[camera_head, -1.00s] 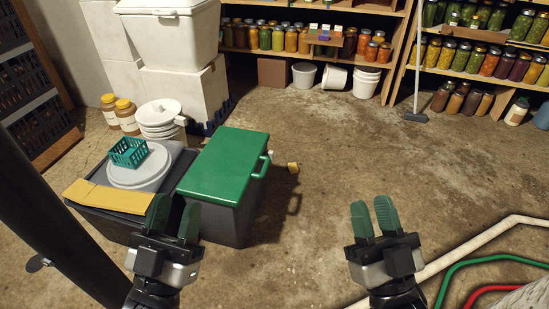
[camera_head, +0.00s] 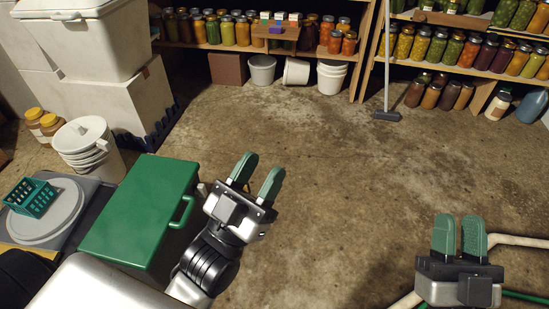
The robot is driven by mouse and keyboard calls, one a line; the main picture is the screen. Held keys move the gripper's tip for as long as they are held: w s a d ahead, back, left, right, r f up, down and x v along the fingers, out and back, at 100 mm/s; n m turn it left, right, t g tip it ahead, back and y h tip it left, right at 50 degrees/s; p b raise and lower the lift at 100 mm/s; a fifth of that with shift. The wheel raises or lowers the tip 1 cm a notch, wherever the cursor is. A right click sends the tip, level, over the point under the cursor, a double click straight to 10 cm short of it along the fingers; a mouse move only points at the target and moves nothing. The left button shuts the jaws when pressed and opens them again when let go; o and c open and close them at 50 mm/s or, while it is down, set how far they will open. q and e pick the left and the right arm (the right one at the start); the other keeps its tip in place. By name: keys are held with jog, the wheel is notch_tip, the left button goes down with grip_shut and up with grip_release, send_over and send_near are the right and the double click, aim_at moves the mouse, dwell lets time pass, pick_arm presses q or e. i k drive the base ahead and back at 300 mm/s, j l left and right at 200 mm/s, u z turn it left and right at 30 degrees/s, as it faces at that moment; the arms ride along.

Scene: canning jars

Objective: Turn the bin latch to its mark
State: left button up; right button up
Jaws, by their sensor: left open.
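The bin is a dark box with a green lid (camera_head: 140,205) at the lower left, and a green handle (camera_head: 184,212) on its right edge. A small pale part (camera_head: 202,188) shows at the bin's right side, beside my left gripper; I cannot tell if it is the latch. No mark can be made out. My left gripper (camera_head: 258,172) is open and empty, just right of the handle, its green fingers pointing away over the floor. It and its arm hide much of the bin's right side. My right gripper (camera_head: 459,228) is open and empty at the lower right.
A teal basket (camera_head: 31,197) sits on a grey round lid (camera_head: 50,215) left of the bin. White buckets (camera_head: 85,145) and a white cooler (camera_head: 90,35) stand behind. Jar shelves line the back. A broom (camera_head: 386,113) stands there. The middle floor is clear.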

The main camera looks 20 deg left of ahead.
aim_at(200, 189)
jog(key=i+l, duration=0.1)
jog(key=i, duration=0.55)
jog(key=i+l+z, duration=0.15)
jog(key=i, duration=0.5)
jog(key=i+u, duration=0.25)
jog(key=u, duration=0.2)
jog(key=i+l+u, duration=0.1)
jog(key=i+u, duration=0.15)
jog(key=u, duration=0.25)
jog(key=i+l+u, duration=0.2)
jog(key=u, duration=0.25)
jog(key=i+l, duration=0.05)
